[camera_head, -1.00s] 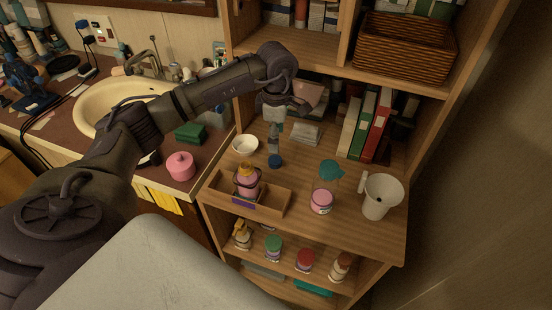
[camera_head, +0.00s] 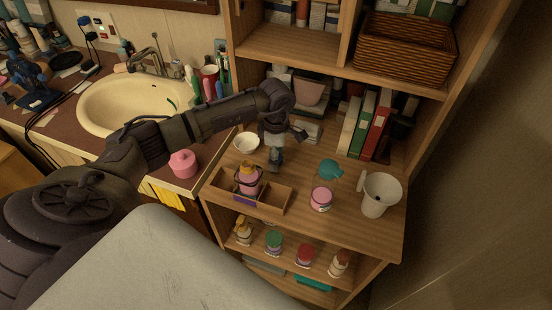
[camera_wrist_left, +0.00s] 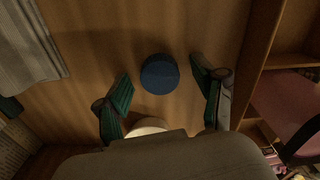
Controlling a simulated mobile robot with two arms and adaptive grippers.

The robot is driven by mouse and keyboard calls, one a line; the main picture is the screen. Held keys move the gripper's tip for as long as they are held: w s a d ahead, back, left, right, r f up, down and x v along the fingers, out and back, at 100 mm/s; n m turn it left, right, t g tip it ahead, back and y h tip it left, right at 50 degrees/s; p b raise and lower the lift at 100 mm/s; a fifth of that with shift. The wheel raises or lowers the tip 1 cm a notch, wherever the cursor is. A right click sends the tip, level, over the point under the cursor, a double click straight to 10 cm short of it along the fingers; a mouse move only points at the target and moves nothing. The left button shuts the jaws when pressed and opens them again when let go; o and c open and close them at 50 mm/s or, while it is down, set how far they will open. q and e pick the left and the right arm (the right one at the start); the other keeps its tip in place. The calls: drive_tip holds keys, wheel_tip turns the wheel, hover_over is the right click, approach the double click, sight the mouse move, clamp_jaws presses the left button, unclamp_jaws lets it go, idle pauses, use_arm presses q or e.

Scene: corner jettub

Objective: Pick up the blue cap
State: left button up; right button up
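The blue cap (camera_wrist_left: 160,74) is round and lies on the wooden shelf surface in the left wrist view, between the spread fingers of my left gripper. My left gripper (camera_wrist_left: 164,86) is open, with green-padded fingers on either side of the cap and a gap on each side. In the head view my left gripper (camera_head: 274,167) points down at the shelf behind the wooden tray and hides the cap. My right gripper is in neither view.
A white bowl (camera_head: 246,144) stands just left of my gripper. A wooden tray (camera_head: 270,199) with a pink bottle (camera_head: 248,181) is in front. A teal-topped bottle (camera_head: 321,198) and a white pitcher (camera_head: 379,194) stand to the right. Books (camera_head: 374,127) are behind.

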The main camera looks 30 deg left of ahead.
use_arm(q)
drive_tip(key=c, duration=0.7)
